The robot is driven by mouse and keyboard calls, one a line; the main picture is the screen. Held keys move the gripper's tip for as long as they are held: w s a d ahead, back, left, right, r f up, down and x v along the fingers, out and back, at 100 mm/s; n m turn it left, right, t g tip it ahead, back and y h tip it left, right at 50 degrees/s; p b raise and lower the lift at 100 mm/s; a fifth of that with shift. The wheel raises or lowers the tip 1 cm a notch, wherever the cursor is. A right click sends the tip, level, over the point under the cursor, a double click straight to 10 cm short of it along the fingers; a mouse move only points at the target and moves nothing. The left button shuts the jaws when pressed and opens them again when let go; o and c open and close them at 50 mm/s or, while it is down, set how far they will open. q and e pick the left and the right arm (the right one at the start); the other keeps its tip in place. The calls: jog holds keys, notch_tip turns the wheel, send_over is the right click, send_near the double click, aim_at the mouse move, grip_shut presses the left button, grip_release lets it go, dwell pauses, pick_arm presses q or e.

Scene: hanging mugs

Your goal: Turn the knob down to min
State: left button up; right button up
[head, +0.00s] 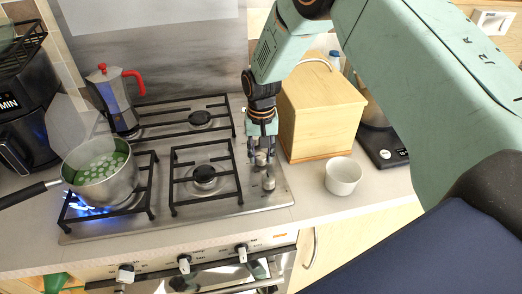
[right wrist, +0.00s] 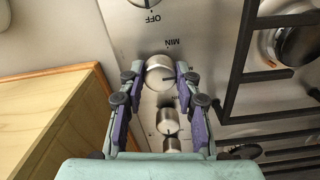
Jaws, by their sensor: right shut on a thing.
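The held knob (right wrist: 158,72), a silver cylinder with a dark pointer line, sits on the steel hob (right wrist: 125,30). My right gripper (right wrist: 160,75) has its two fingers around its sides and is shut on it. The pointer line faces right in the right wrist view. Upside-down "MIN" lettering (right wrist: 172,43) shows just above the knob. In the head view, my right gripper (head: 261,156) points down at the knob row and partly hides the held knob. Another knob (head: 268,181) stands free in front of it. My left gripper is not in view.
A pot (head: 97,190) with green contents stands over blue flames (head: 85,210) at the front left. A moka pot (head: 113,100) stands behind it. A wooden box (head: 320,110) is close right of the gripper; a white bowl (head: 343,176) stands in front of it.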

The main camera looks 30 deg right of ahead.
aim_at(261, 155)
jog(key=n, duration=0.5)
jog(key=shift+n+p, duration=0.3)
jog(key=shift+p, duration=0.1)
jog(key=n, duration=0.5)
jog(key=shift+w+n, duration=0.1)
jog(key=shift+n, duration=0.2)
jog(key=o, duration=1.2)
jog(key=shift+c, duration=0.2)
jog(key=shift+r, duration=0.2)
notch_tip(261, 155, up, 12)
jog(key=shift+f, duration=0.25)
